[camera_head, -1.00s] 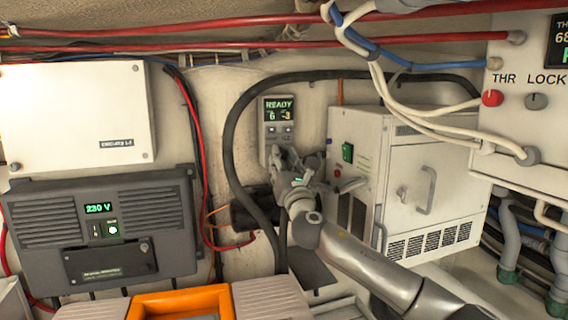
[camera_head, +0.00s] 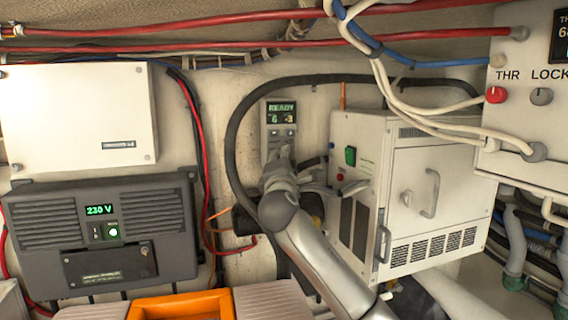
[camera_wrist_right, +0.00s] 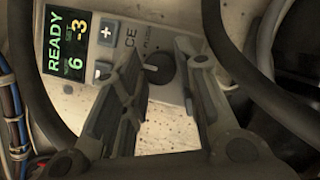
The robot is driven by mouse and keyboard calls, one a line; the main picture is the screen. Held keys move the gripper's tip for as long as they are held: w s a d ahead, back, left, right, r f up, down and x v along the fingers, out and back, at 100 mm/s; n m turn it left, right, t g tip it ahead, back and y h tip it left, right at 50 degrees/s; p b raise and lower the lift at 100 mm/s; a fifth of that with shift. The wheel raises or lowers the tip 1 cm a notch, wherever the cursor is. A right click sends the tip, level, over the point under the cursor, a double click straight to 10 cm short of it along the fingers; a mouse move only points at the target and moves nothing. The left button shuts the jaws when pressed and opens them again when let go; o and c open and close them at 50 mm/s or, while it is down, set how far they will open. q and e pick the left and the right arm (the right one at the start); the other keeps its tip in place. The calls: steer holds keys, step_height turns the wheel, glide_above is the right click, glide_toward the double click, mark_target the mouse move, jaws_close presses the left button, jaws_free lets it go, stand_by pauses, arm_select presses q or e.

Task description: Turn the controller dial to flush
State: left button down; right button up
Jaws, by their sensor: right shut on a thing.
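The controller (camera_head: 280,112) is a narrow grey wall unit with a lit screen reading READY, 6 and -3. In the right wrist view the controller (camera_wrist_right: 118,22) appears turned on its side, with plus and minus buttons. Its dark round dial (camera_wrist_right: 160,73) has a pale pointer line, and lettering beside it is partly covered. My right gripper (camera_wrist_right: 157,58) has one finger on each side of the dial and is shut on it. In the head view my right gripper (camera_head: 280,158) covers the controller's lower part and hides the dial. My left gripper is not in view.
A white box unit (camera_head: 415,200) with a door handle stands close to the right of my gripper. A black hose (camera_head: 232,125) loops around the controller. A dark 230 V unit (camera_head: 105,230) and a white panel (camera_head: 80,120) hang at left. Cables cross the upper right.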

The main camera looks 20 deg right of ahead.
steer(key=shift+r+m+g+y+p, duration=0.15)
steer(key=shift+m+g+y+p, duration=0.45)
steer(key=shift+m, duration=1.35)
steer(key=shift+r+m+g+y+p, duration=0.1)
steer(key=shift+m+g+y+p, duration=0.2)
steer(key=shift+m+g, duration=1.1)
steer(key=shift+r+m+g+y+p, duration=0.2)
steer(key=shift+m+y+p, duration=0.25)
steer(key=shift+m, duration=2)
steer(key=o, duration=1)
steer(key=shift+d, duration=0.1)
steer(key=v, duration=1.2)
steer(key=shift+f, duration=0.15)
